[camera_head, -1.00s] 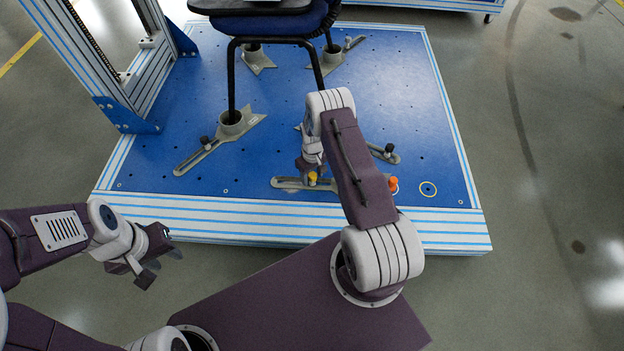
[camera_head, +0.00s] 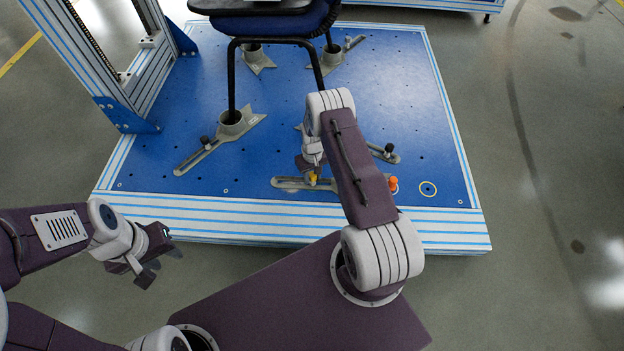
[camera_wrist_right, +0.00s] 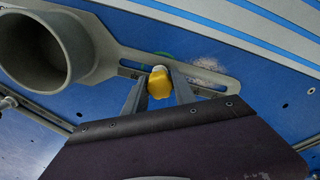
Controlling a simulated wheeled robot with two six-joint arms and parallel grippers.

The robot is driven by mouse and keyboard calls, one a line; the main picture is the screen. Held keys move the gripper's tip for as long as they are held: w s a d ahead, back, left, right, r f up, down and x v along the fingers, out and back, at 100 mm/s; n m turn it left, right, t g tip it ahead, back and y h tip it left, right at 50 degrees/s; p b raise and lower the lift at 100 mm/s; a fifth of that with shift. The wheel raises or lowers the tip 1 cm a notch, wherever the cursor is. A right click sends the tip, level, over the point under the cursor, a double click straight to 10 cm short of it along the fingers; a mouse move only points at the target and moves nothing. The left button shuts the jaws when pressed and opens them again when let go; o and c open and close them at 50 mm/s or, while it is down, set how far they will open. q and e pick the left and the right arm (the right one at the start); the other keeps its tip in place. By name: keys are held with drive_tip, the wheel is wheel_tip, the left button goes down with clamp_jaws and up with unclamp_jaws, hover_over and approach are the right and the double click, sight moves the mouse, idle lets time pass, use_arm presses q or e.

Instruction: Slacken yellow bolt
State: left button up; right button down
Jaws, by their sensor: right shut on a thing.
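The yellow bolt (camera_head: 312,179) sits in the slot of a grey slotted clamp (camera_head: 288,183) near the front edge of the blue platform. In the right wrist view the yellow bolt (camera_wrist_right: 159,84) is between the two fingers of my right gripper (camera_wrist_right: 158,92), which is shut on it. In the head view my right gripper (camera_head: 310,174) is over the bolt and partly hidden by its own arm. My left gripper (camera_head: 160,262) is off the platform at the lower left, empty, with its fingers apart.
Black-knobbed clamps (camera_head: 205,150) hold the chair legs. The blue chair (camera_head: 270,22) stands behind. A grey cup (camera_wrist_right: 40,48) joins the clamp in the wrist view.

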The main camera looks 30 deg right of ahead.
drive_tip(key=shift+n, duration=1.2)
drive_tip(key=shift+n, duration=2)
drive_tip(key=shift+n, duration=2)
